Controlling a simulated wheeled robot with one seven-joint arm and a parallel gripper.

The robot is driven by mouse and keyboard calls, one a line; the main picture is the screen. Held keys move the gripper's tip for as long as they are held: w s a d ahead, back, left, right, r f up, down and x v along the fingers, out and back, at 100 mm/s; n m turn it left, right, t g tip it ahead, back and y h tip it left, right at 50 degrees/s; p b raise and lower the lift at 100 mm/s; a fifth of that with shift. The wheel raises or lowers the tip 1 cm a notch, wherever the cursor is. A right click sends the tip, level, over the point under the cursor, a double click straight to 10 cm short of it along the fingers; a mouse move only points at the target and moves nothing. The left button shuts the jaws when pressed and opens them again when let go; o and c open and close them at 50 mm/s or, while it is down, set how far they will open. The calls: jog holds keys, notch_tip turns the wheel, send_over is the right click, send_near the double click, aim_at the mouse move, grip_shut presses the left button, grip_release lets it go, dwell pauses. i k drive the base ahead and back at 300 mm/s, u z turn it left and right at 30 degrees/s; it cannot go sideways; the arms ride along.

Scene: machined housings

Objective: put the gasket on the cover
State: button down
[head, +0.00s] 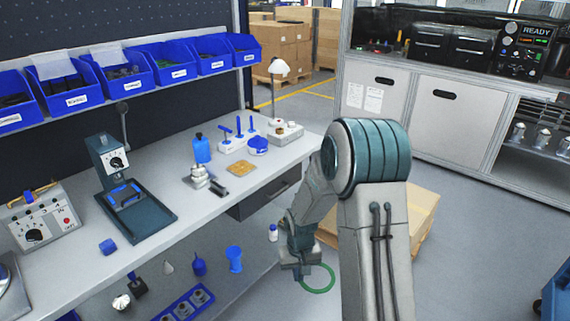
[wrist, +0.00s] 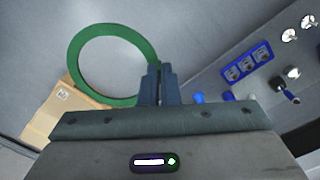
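The gasket is a flat green ring (head: 318,291). It hangs in the air beside the bench, low over the floor in the head view. In the wrist view the ring (wrist: 73,62) is seen nearly whole, with its right edge at my fingers. My gripper (head: 303,273) is shut on that edge; its two fingers (wrist: 163,85) are close together in the wrist view. I cannot tell for sure which part is the cover. A grey metal part (head: 199,176) and a grey block with small parts on it (head: 286,133) stand on the bench.
The bench top (head: 170,240) also bears a tan square plate (head: 241,168), a blue bottle (head: 201,148), a teal press (head: 140,215) and a control box (head: 40,218). A cardboard box (head: 421,205) stands on the floor behind my arm. A lower shelf holds a blue tray (head: 168,313).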

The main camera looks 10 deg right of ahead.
aim_at(241, 166)
jog(key=z, duration=1.1)
jog(key=i, duration=1.4)
jog(key=u, duration=2)
